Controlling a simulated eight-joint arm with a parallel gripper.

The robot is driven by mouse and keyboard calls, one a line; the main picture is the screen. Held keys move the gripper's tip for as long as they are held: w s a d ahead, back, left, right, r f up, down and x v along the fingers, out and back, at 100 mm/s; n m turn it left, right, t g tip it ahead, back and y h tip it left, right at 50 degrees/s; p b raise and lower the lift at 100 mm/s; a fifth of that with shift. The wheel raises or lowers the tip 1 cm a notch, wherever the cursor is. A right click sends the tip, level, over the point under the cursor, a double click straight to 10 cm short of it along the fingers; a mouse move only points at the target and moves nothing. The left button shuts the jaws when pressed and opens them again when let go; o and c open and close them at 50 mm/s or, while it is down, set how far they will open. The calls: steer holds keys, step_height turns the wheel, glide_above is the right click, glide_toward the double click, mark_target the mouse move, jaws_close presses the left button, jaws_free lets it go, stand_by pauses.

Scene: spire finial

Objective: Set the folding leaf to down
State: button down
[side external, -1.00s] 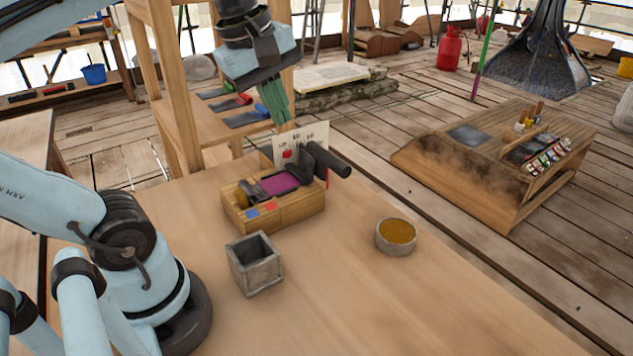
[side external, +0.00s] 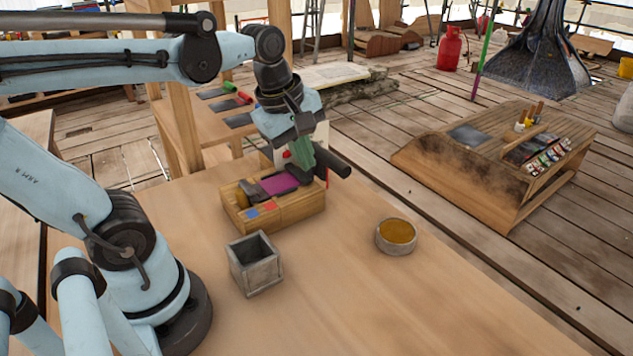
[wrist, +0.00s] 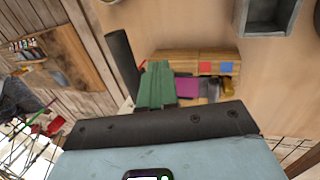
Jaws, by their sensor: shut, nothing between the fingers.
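A wooden box (side external: 287,214) stands on the table, with a blue and a red square on its front. A flat purple piece (side external: 279,184) lies on top; it also shows in the wrist view (wrist: 187,87). A dark arm with a thick black cylindrical handle (side external: 333,160) is at the box's right end; the handle also shows in the wrist view (wrist: 121,60). I cannot tell which of these is the folding leaf. My gripper (side external: 307,168), with green fingers, is shut and empty. Its tips are at the box's right end, beside the handle, and partly hide the dark arm. Contact is unclear.
A pale card behind the box is mostly hidden by my gripper. The table's front right is clear.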

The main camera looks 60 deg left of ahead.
mark_target(325, 164)
steer(key=shift+w+f, duration=0.25)
steer(key=shift+w, duration=1.05)
steer(key=shift+w, duration=0.1)
steer(key=shift+w+r+g, duration=0.2)
steer(key=shift+w+g, duration=0.1)
steer(key=shift+w, duration=0.05)
steer(key=shift+w, duration=0.15)
steer(key=shift+w+r+g, duration=0.2)
steer(key=shift+w+g, duration=0.4)
steer(key=shift+w, duration=0.15)
steer(key=shift+w+r+g, duration=0.2)
steer(key=shift+w+g, duration=0.4)
steer(key=shift+w, duration=0.15)
steer(key=w+f, duration=0.3)
steer(key=w, duration=0.4)
steer(key=w+f, duration=0.4)
steer(key=w, duration=0.3)
steer(key=shift+w+f, duration=0.2)
steer(key=shift+w, duration=0.2)
